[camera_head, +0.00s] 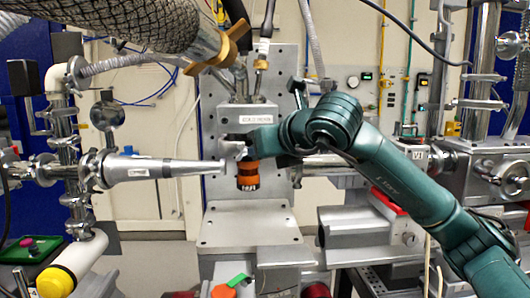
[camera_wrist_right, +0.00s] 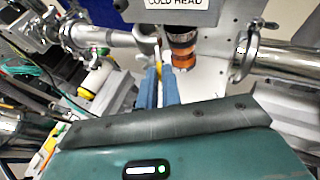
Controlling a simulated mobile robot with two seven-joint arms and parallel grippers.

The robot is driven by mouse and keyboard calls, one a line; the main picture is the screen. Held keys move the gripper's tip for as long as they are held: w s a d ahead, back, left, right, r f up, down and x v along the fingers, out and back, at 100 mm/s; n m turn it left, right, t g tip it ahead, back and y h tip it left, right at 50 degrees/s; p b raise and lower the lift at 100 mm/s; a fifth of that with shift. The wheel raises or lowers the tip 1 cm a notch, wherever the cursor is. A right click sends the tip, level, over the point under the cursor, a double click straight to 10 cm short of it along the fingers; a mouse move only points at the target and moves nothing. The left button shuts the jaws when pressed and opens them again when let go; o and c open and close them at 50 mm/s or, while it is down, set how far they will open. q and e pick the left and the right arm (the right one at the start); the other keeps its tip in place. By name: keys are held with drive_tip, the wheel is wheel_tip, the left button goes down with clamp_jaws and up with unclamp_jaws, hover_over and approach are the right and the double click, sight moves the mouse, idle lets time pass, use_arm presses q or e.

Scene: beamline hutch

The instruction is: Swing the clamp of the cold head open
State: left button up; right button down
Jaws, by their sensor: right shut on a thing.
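The cold head (camera_head: 249,113) is a grey block on an upright plate, with a white label. Below it hangs a black and orange cylinder (camera_head: 247,178), which also shows in the right wrist view (camera_wrist_right: 183,52). My right gripper (camera_head: 243,152) reaches in from the right in front of the cold head. In the right wrist view its two blue fingers (camera_wrist_right: 164,68) are shut on a small, thin piece, apparently the clamp (camera_wrist_right: 157,47), just left of the cylinder. The fingers hide part of the clamp, and I cannot tell how far it is swung. My left gripper is not in view.
A silver tapered tube (camera_head: 165,168) points at the cylinder from the left. A thick braided hose (camera_head: 140,22) hangs above at the upper left. A ring-shaped fitting (camera_wrist_right: 247,55) and pipe stand right of the cylinder. The flat grey plate (camera_head: 250,224) below is mostly clear.

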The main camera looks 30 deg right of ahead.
idle(0.4)
drive_tip(key=c, duration=1.6)
unclamp_jaws()
drive_tip(key=b+v, duration=0.2)
drive_tip(key=v, duration=1.1)
drive_tip(key=shift+s+a, duration=0.1)
drive_tip(key=shift+s, duration=0.05)
